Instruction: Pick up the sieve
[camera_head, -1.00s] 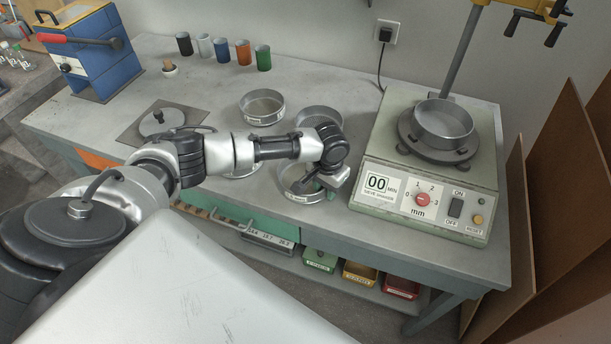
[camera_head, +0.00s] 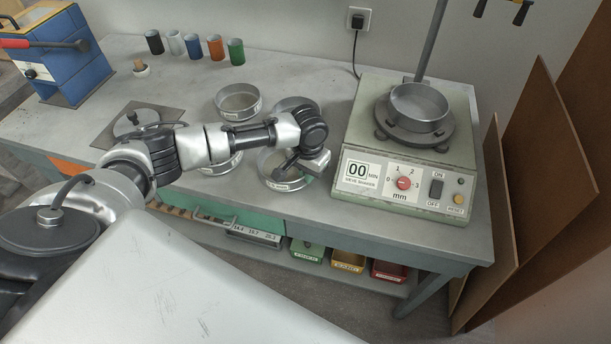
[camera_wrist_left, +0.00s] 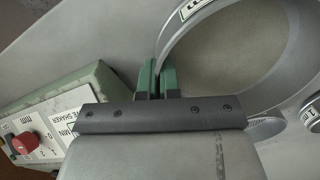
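Several round metal sieves stand on the bench. The sieve at the front right of the group (camera_head: 268,168) has my left gripper (camera_head: 288,166) at its right side, and in the head view my wrist hides part of its rim. In the left wrist view this sieve (camera_wrist_left: 235,95) fills the upper right. The green fingers of my left gripper (camera_wrist_left: 157,78) are close together with the sieve's thin wall running between them. The sieve appears to rest flat on the bench. My right gripper is not in view.
A sieve shaker (camera_head: 405,185) holding a metal pan (camera_head: 420,112) stands right of the sieves. Other sieves (camera_head: 238,102) (camera_head: 294,104) are close behind. Coloured cups (camera_head: 194,47) line the back. Brown boards (camera_head: 515,185) lean at the right.

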